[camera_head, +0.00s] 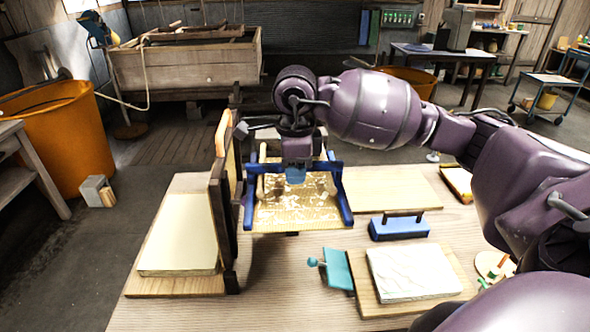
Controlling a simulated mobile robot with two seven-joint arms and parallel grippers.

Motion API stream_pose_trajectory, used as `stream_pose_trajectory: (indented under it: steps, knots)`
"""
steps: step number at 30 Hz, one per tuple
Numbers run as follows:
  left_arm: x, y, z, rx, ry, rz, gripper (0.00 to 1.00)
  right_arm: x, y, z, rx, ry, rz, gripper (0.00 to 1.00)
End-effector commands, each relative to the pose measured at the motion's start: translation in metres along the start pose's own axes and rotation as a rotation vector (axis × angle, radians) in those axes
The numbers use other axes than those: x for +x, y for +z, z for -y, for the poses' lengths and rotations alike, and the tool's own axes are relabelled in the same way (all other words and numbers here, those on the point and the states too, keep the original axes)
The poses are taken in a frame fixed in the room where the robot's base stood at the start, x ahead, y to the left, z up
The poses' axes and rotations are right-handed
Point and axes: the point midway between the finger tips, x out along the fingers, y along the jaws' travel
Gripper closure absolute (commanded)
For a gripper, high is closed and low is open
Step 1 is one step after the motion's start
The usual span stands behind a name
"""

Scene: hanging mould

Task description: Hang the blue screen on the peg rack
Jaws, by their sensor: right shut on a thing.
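The blue screen (249,203) has a blue frame around a yellowish, patchy mesh. It is in the middle of the head view, above the wooden table. My right gripper (295,174) is shut on the top bar of its frame; the arm comes in from the right and hides part of the bar. The peg rack, which I take to be the dark upright wooden frame (217,205), stands just left of the screen. Its pegs cannot be made out. I cannot tell whether screen and rack touch. My left gripper is not in view.
A pale stack (180,236) on a board lies left of the rack. A blue-based handled tool (399,228), a white slab (412,271) on a board and a teal tool (338,268) lie on the right. An orange tub (62,135) stands at the far left.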

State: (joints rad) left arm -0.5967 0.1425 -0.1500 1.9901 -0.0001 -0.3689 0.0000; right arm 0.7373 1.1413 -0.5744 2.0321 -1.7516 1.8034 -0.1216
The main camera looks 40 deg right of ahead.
Motion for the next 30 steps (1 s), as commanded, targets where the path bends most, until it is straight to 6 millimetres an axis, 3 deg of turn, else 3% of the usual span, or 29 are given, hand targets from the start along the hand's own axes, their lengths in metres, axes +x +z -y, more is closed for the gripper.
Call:
stream_pose_trajectory:
  steps: [5,6,12,23,30]
  knots:
    - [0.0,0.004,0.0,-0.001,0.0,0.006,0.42,0.003,0.0,0.0,0.0,0.0,0.0,1.0]
    - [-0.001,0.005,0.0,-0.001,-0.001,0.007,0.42,0.002,0.0,0.0,0.0,0.0,0.0,0.85]
    - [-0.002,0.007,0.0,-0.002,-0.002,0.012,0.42,0.002,0.0,0.0,0.0,0.0,0.0,0.58]
    - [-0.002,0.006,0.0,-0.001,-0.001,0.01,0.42,-0.004,0.0,0.0,0.0,-0.001,0.001,0.58]
    - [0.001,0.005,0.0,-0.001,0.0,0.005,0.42,-0.041,0.0,0.001,0.0,-0.004,0.002,0.58]
